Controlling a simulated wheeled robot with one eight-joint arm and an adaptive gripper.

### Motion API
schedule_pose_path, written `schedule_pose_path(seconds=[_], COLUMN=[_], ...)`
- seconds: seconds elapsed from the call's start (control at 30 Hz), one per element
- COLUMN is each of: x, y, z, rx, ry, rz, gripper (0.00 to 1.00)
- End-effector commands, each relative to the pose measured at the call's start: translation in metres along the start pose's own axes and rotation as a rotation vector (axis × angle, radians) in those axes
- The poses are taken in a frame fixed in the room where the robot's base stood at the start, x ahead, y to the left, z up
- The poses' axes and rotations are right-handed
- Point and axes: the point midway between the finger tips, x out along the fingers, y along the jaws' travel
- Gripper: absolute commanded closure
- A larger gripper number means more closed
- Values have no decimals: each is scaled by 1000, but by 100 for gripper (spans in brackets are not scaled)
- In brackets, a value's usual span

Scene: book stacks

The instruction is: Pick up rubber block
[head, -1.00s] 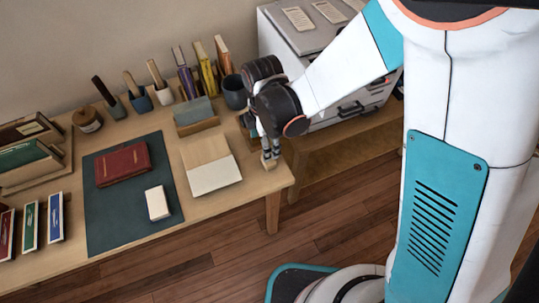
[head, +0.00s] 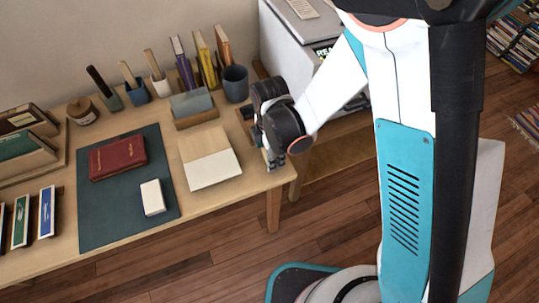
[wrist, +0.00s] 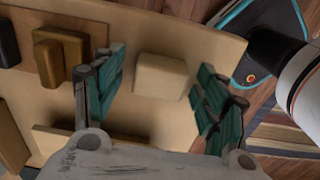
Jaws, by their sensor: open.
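A cream block (wrist: 161,75) lies on the wooden table between the spread fingers of my gripper (wrist: 160,95) in the wrist view. Both fingers stand apart from it, with gaps on each side. It looks like the rubber block, though its material cannot be told. In the head view my gripper (head: 272,158) is low at the table's right end, and the block under it is hidden. Another white block (head: 152,197) lies on the dark green mat (head: 110,225), away from my gripper.
A tan block (wrist: 60,55) stands left of my gripper in the wrist view. On the table (head: 238,197) are a red book (head: 117,157), a two-tone board (head: 210,160) and a blue cup (head: 235,83). A grey cabinet (head: 300,50) stands behind on the right.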

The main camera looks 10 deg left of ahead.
Motion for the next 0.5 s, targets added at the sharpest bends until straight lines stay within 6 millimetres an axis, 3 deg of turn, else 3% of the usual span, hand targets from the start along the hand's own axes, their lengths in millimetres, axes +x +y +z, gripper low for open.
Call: schedule_pose_path(seconds=[0.07, 0.23, 0.5], x=[-1, -1, -1], y=[0, 0, 0], z=[0, 0, 0], rx=[0, 0, 0], ry=[0, 0, 0], rz=[0, 0, 0], gripper=[36, 74, 77])
